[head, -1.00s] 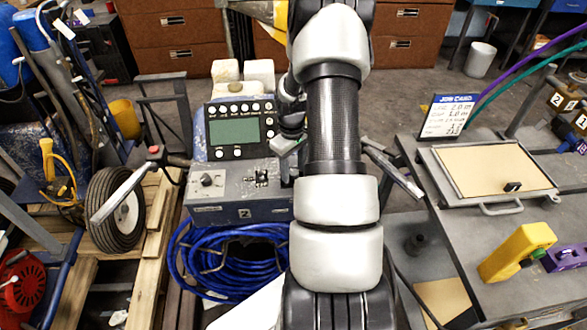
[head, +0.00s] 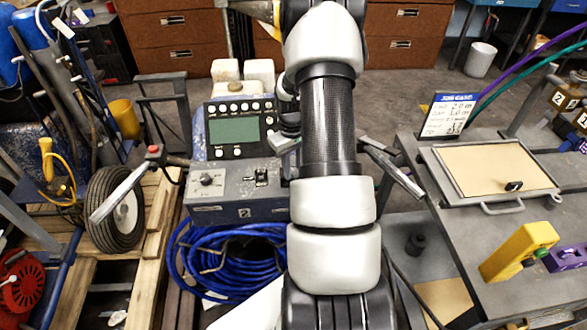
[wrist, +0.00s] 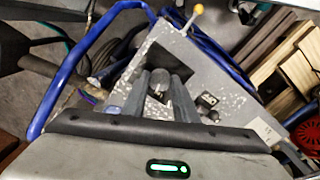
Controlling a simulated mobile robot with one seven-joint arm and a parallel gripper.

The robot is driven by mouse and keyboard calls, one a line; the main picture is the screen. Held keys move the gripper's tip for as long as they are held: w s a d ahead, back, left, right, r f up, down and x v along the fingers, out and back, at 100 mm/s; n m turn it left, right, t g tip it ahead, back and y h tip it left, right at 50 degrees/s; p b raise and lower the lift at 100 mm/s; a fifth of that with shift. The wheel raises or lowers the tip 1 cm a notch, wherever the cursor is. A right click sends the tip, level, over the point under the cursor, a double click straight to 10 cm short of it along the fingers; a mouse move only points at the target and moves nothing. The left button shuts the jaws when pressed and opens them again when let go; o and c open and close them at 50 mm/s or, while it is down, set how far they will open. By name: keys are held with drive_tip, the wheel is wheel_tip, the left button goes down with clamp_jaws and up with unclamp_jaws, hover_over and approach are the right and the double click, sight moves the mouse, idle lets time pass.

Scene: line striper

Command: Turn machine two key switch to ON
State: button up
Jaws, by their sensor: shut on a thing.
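Machine two (head: 192,212) stands left of my arm in the head view, with a "2" plate on its front. Its panel has a round switch (head: 207,180) and a black toggle (head: 261,177). My gripper (wrist: 161,78) shows in the wrist view over a speckled grey panel (wrist: 205,72). Its two dark fingers are shut on a small metallic piece (wrist: 158,87), which looks like the key of the key switch. The fingers cover much of it, so its turned position cannot be told.
A black switch (wrist: 208,100) sits close beside the fingers. A blue tube (wrist: 70,70) runs along the left of the wrist view. A worktable (head: 440,205) with a board and a yellow block (head: 518,252) stands at right. Coiled blue hose (head: 225,262) hangs below the panel.

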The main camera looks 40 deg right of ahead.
drive_tip(key=m+b, duration=0.1)
drive_tip(key=m, duration=0.4)
drive_tip(key=shift+m, duration=0.3)
drive_tip(key=shift+m+b, duration=0.35)
drive_tip(key=shift+m, duration=1.75)
drive_tip(key=o, duration=1.1)
drive_tip(key=shift+c, duration=0.2)
wheel_tip(320, 180, up, 17)
drive_tip(key=p, duration=0.1)
drive_tip(key=shift+w+a+r+p, duration=0.15)
drive_tip(key=shift+w+r+p, duration=0.1)
drive_tip(key=shift+p, duration=0.15)
